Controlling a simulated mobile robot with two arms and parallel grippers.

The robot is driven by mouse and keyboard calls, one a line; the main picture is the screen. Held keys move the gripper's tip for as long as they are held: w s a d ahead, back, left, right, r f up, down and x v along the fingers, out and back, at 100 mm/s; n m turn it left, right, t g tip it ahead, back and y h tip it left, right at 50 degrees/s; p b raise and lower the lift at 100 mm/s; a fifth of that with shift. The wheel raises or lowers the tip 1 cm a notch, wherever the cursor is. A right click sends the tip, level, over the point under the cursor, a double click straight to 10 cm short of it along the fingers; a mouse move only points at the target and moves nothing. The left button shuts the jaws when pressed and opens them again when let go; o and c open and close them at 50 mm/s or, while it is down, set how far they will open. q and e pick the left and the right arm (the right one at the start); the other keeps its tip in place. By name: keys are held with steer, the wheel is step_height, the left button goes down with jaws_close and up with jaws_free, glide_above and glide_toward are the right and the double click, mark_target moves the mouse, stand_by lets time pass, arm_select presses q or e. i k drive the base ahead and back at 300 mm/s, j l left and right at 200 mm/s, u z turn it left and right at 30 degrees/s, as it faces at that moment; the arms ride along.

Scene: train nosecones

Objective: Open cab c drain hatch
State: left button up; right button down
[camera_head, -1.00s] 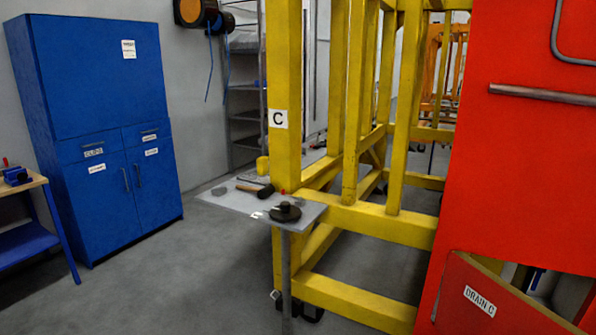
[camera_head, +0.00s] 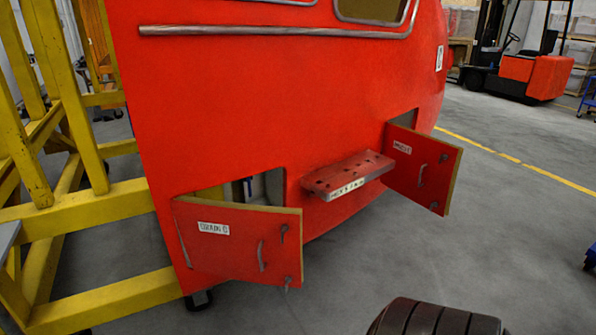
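The drain C hatch door (camera_head: 238,243) is a red panel with a white label, a handle and latches on the lower side of the red cab (camera_head: 240,100). It stands swung out from the cab. The hatch opening (camera_head: 262,187) shows behind it, with a grey interior partly hidden by the door.
A red step (camera_head: 347,177) juts out right of the drain hatch. A second red hatch door (camera_head: 424,172) stands open further right. Yellow framing (camera_head: 100,205) is at left. A forklift (camera_head: 520,62) is at the back right. Grey floor in front is mostly clear.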

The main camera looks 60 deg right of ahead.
mark_target(226, 240)
steer(key=i+l+z, duration=0.1)
steer(key=l, duration=0.3)
steer(key=i+l, duration=0.3)
steer(key=i+l+z, duration=0.15)
steer(key=l, duration=0.3)
